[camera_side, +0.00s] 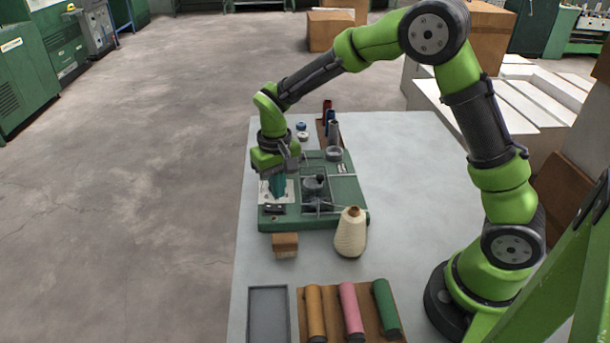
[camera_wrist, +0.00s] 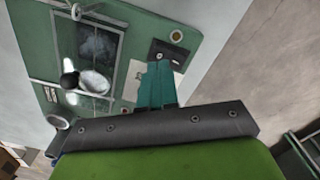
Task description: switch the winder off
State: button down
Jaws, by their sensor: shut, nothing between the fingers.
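The winder (camera_side: 347,198) is a green flat machine on the grey table, with a grey round spindle part (camera_side: 314,188) in its middle. It also shows in the wrist view (camera_wrist: 130,22). My gripper (camera_side: 277,192) is shut and empty, its teal fingers pointing down over the left part of the winder. In the wrist view the fingertips (camera_wrist: 158,68) are over a pale plate, close to a dark switch panel (camera_wrist: 168,55) with a light round spot on it. The panel also shows in the side view (camera_side: 274,208). I cannot tell whether the fingers touch it or which way the switch is set.
A cream yarn cone (camera_side: 351,233) stands at the winder's front right. A brown block (camera_side: 285,245) is in front of it. Orange, pink (camera_side: 352,311) and green spools lie on a brown board beside an empty grey tray (camera_side: 269,316). Dark red and dark tubes (camera_side: 327,112) stand behind.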

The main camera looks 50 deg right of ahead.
aim_at(279, 206)
jog(key=shift+r, duration=1.95)
jog(key=s+d+r+t+y, duration=0.1)
jog(key=s+r+t, duration=0.2)
jog(key=s+r, duration=0.3)
jog(key=s+d+r+m+t+y, duration=0.1)
jog(key=s+r+t, duration=0.3)
jog(key=s, duration=1)
notch_tip(279, 206, up, 3)
jog(key=shift+d+r, duration=0.2)
jog(key=shift+d, duration=0.05)
